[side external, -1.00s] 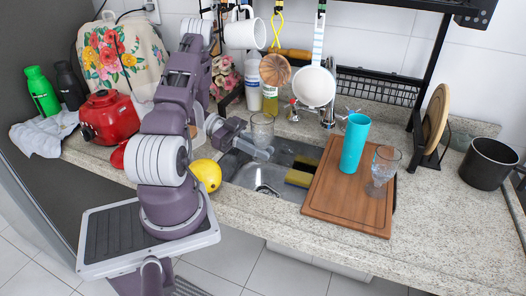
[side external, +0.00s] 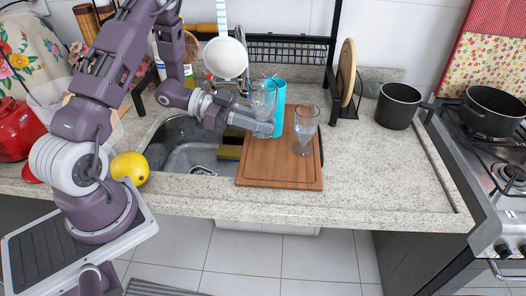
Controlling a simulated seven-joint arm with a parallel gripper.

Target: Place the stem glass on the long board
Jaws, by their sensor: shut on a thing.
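My gripper (side external: 267,127) is shut on a clear glass (side external: 262,98), held upright above the left part of the wooden board (side external: 262,176). I cannot make out a stem on it, as the fingers cover its lower part. It overlaps a turquoise tumbler (side external: 279,104) in the picture, which stands on the board just behind it; I cannot tell whether they touch. A second clear glass with a short stem (side external: 306,125) stands upright on the board to the right. I cannot tell whether the held glass's base touches the board.
The sink (side external: 183,143) with a sponge (side external: 230,152) lies left of the board. A yellow fruit (side external: 130,168) is on the counter's front left. A rack with a round wooden board (side external: 347,72) and a dark pot (side external: 397,105) stand to the right. The board's front part is clear.

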